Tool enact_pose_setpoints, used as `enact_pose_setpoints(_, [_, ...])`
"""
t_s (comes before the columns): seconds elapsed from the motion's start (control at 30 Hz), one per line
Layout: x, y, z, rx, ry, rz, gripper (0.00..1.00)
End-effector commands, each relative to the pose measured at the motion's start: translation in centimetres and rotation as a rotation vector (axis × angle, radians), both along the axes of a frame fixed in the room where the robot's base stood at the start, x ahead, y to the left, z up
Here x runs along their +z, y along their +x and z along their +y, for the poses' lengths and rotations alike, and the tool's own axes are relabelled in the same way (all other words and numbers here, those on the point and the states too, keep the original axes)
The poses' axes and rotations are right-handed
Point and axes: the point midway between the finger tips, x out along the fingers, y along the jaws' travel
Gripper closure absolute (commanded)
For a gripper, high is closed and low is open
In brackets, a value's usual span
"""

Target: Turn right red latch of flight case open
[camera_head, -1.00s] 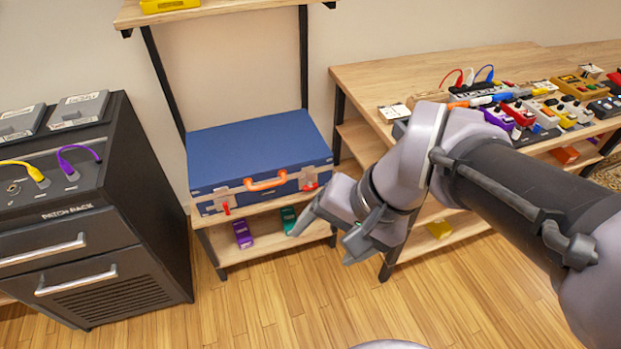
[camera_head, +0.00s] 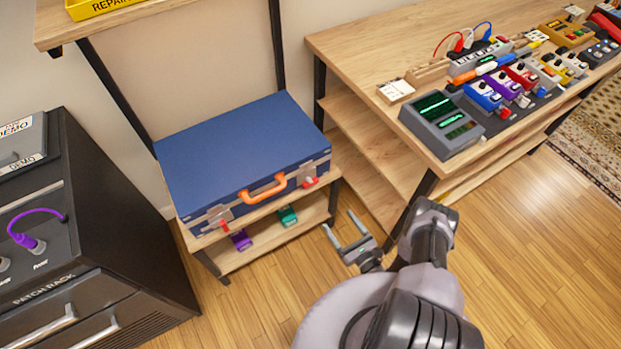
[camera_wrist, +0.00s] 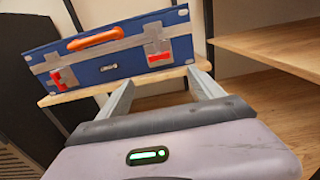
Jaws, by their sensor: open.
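The blue flight case (camera_head: 240,147) lies flat and closed on a wooden shelf, with an orange handle (camera_head: 264,190) on its front. The right red latch (camera_head: 310,182) is on the front at the right corner; the left red latch (camera_head: 224,226) is at the left corner. In the wrist view the right latch (camera_wrist: 159,56) lies roughly level and the left latch (camera_wrist: 58,80) hangs downward. My gripper (camera_head: 342,228) is open and empty, low and to the front right of the case, apart from it. In the wrist view its fingers point toward the shelf below the case.
A purple pedal (camera_head: 241,239) and a green pedal (camera_head: 287,216) sit on the lower shelf (camera_head: 262,251). The black patch rack (camera_head: 125,230) stands at left. A wooden workbench (camera_head: 365,55) with several pedals and a grey screen device (camera_head: 441,122) stands at right. Floor before the case is clear.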

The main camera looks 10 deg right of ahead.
Motion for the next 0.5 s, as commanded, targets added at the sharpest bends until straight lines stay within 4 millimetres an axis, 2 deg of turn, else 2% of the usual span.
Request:
enact_pose_setpoints(0.07, [0.2, 1.2, 0.6, 0.007, -0.002, -0.002, 0.24])
enact_pose_setpoints(0.5, [-0.3, 13.1, 4.5, 0.01, 0.0, -0.004, 0.24])
